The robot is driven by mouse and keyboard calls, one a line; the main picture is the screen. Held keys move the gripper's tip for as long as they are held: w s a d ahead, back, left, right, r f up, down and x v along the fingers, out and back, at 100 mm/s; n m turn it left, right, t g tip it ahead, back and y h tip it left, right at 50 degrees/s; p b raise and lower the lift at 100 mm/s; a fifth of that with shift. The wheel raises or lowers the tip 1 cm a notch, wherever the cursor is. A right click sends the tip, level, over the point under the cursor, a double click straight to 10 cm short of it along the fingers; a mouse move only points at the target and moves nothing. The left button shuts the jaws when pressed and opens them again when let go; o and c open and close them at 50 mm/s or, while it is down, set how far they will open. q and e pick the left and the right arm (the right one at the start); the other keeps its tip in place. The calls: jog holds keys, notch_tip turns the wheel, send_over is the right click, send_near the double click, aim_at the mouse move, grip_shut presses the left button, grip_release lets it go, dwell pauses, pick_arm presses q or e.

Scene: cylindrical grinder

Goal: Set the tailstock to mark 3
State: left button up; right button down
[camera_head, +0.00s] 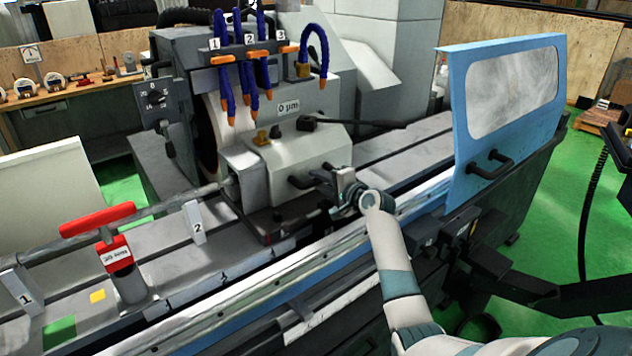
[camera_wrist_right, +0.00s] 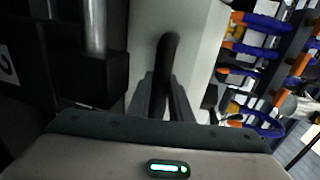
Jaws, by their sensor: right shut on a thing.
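The tailstock (camera_head: 310,150), a pale block with levers on top, sits on the machine bed in the middle of the head view. Its pale wall (camera_wrist_right: 195,45) fills the centre of the right wrist view. My right gripper (camera_head: 340,185) is at its front side, shut on a dark handle (camera_wrist_right: 167,62), which stands between the fingers in the wrist view. Number plates 1 (camera_head: 25,299) and 2 (camera_head: 196,225) stand along the bed to the left. I cannot make out a bed plate with 3. My left gripper is out of view.
A red clamp-like part (camera_head: 100,222) stands on the bed at left, by a long bar. Blue hoses (camera_head: 250,70) with tags 1, 2 and 3 hang above the tailstock. A blue door (camera_head: 505,110) with a window stands at right. The bed (camera_head: 430,135) right of the tailstock looks clear.

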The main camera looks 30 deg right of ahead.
jog(key=c, duration=1.6)
grip_release()
jog(key=shift+d, duration=0.4)
jog(key=shift+c, duration=0.2)
jog(key=shift+s+a, duration=0.15)
jog(key=shift+s, duration=0.55)
jog(key=b+v, duration=0.4)
jog(key=v, duration=1.2)
jog(key=shift+r, duration=0.15)
